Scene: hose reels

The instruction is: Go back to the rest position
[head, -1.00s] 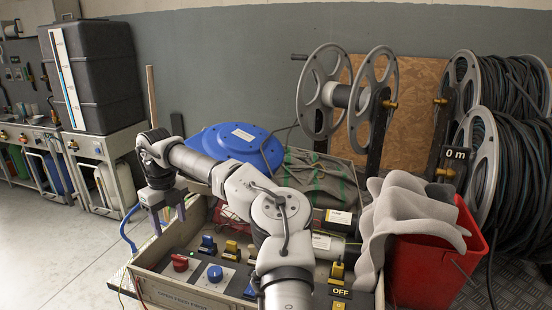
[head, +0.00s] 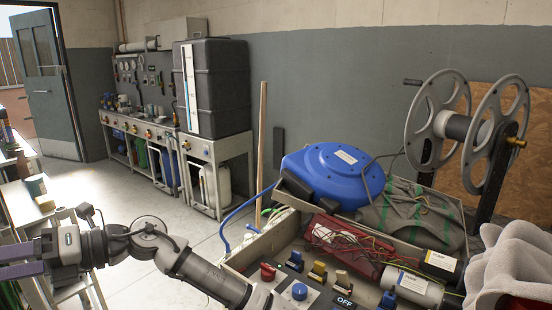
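My gripper (head: 18,260) is at the left edge of the head view, with its two purple fingers pointing left. The fingers look apart, with a gap and nothing seen between them; their tips are at or past the picture's edge. My arm stretches from the bottom middle to the left, clear of the control box (head: 252,262).
A blue hose reel (head: 333,175) lies at the back of the box. An empty metal reel (head: 437,115) stands right. A workbench (head: 205,150) with a black tank (head: 222,90) lines the wall. A cluttered table is at far left. Floor (head: 140,220) between is clear.

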